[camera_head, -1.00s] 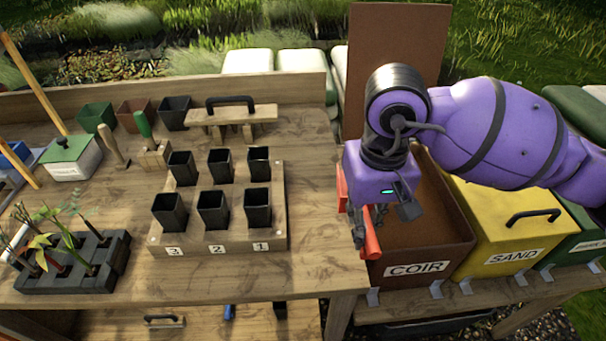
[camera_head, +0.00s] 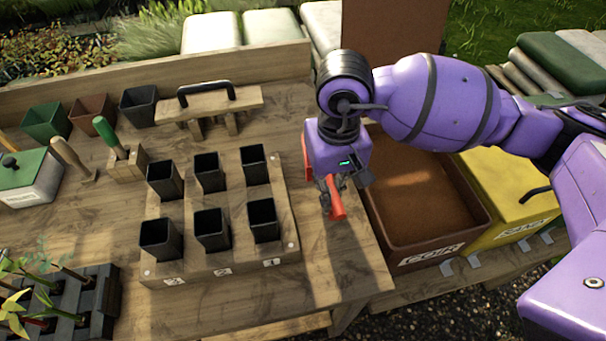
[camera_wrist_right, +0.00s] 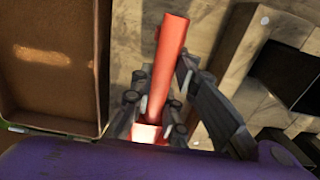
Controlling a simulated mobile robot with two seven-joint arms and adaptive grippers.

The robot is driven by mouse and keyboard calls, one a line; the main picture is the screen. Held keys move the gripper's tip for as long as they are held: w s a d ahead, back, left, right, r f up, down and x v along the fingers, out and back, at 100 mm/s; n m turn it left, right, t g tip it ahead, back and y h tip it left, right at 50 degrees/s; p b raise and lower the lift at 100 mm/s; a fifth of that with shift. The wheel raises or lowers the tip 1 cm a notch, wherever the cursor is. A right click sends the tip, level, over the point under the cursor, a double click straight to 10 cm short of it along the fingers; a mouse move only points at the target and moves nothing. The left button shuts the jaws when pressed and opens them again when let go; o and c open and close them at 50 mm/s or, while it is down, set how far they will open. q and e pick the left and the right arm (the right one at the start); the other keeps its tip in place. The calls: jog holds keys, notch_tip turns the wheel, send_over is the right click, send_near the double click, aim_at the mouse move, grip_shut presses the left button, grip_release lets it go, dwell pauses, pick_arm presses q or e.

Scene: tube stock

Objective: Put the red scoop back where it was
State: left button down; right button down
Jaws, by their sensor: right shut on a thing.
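The red scoop (camera_head: 336,200) is held in my right gripper (camera_head: 331,190), over the right end of the wooden bench, just left of the COIR bin. In the right wrist view the fingers (camera_wrist_right: 160,105) are closed around the scoop's red handle (camera_wrist_right: 170,55), and its lower part is partly hidden by the wrist. I cannot tell whether the scoop touches the bench top. The brown COIR bin (camera_head: 376,212) stands open, with coir inside. My left gripper is not in view.
A wooden rack (camera_head: 215,272) with several black pots stands left of the gripper. A stamping board with a black handle (camera_head: 222,104) lies behind it. The yellow SAND bin (camera_head: 512,205) is closed. The bench's front right corner (camera_head: 360,275) is clear.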

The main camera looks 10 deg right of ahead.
jog(key=shift+a+f, duration=0.1)
jog(key=shift+f, duration=2.1)
jog(key=shift+f, duration=0.25)
jog(key=c, duration=1.7)
grip_release()
jog(key=shift+r, duration=0.1)
notch_tip(320, 180, up, 12)
jog(key=shift+r, duration=0.2)
